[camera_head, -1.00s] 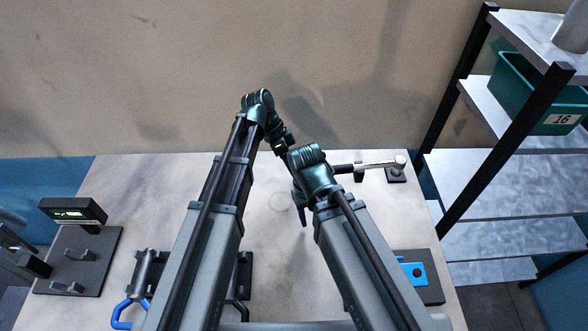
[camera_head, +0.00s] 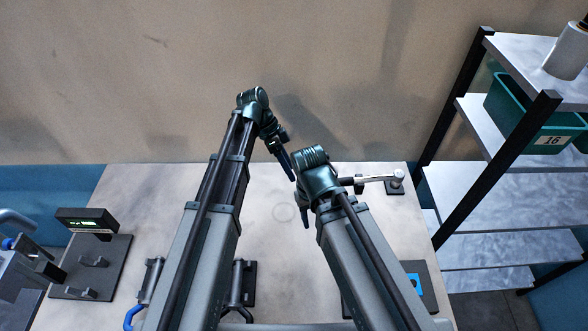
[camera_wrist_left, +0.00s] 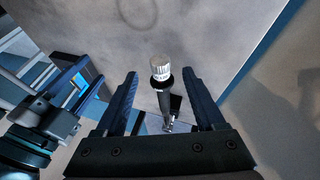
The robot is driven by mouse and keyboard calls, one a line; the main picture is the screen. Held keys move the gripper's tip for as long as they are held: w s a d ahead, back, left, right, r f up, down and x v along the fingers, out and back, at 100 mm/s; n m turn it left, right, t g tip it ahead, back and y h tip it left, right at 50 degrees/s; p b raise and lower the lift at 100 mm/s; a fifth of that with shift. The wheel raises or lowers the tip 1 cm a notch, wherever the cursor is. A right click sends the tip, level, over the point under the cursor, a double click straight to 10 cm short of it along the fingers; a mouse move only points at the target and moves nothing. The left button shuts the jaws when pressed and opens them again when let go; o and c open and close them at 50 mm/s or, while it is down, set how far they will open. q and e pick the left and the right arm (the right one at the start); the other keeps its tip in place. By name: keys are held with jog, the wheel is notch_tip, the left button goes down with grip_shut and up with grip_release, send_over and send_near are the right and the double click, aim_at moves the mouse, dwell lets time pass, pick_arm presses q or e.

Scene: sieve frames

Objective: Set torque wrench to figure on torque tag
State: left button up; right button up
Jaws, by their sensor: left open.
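The torque wrench (camera_head: 370,180) lies at the right back of the table, held up on small dark stands, with its far round end silver. In the left wrist view its silver knurled handle end (camera_wrist_left: 160,68) points up between my fingers, apart from both. My left gripper (camera_head: 289,172) is open, left of the wrench in the head view; its fingers (camera_wrist_left: 160,90) show in the wrist view. My right gripper (camera_head: 306,215) hangs close by on the right; its jaws are mostly hidden. No torque tag can be made out, and the wrench's scale is too small to read.
A tester with a lit green display (camera_head: 88,221) stands on a dark plate at left. A dark tray with a blue item (camera_head: 415,283) is at front right, partly behind my arm. A shelf with a teal bin marked 16 (camera_head: 540,125) stands at right. The table middle (camera_head: 265,195) is clear.

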pick_arm(q)
jog(key=p+v, duration=0.5)
jog(key=v, duration=0.2)
jog(key=shift+a+r+p, duration=0.2)
jog(key=shift+r+p, duration=0.15)
pick_arm(e)
notch_tip(320, 180, up, 7)
pick_arm(q)
jog(key=shift+w, duration=0.1)
